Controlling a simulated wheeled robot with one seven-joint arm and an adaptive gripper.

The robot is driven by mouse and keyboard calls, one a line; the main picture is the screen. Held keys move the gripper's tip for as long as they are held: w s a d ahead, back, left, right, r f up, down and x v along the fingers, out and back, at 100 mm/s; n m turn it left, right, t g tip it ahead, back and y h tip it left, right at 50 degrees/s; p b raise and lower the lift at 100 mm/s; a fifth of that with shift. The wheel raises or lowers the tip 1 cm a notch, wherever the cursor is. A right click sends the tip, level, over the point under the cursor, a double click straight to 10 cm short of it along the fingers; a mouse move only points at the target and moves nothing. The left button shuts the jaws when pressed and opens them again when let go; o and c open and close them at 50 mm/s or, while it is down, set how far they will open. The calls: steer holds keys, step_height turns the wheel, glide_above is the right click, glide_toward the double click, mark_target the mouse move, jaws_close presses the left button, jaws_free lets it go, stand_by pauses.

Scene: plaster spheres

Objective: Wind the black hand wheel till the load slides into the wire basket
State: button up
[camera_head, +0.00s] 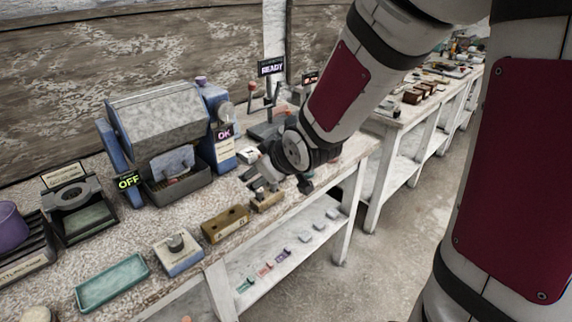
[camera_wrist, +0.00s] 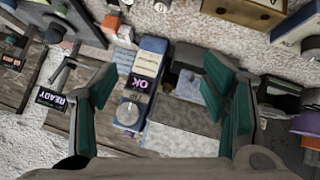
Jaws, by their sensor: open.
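My gripper (camera_head: 277,184) is open and empty, above the front of the bench, right of the blue-and-grey drum machine (camera_head: 170,112). In the wrist view its two green-padded fingers are wide apart (camera_wrist: 160,78), with the machine's OK post (camera_wrist: 145,75) below and between them. A round grey wheel-like disc (camera_head: 225,112) is on the machine's right post; it also shows in the wrist view (camera_wrist: 128,113), apart from the fingers. I cannot make out a clearly black hand wheel. A dark grey bin (camera_head: 185,192) is under the drum; I cannot tell whether it is the wire basket.
A wooden block with holes (camera_head: 226,224), a grey-topped block with a knob (camera_head: 179,252) and a teal tray (camera_head: 112,281) line the front edge. A stand with a READY sign (camera_head: 271,66) is behind my gripper. An OFF sign (camera_head: 129,181) is on the machine's left post.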

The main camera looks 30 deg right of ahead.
steer(key=s+d+r+m+g+h+p, duration=0.1)
steer(key=s+r+g+h, duration=0.1)
steer(key=s+r, duration=0.3)
steer(key=s, duration=0.3)
steer(key=shift+s+d+m, duration=0.2)
steer(key=shift+s+m, duration=0.05)
steer(key=shift+m, duration=0.05)
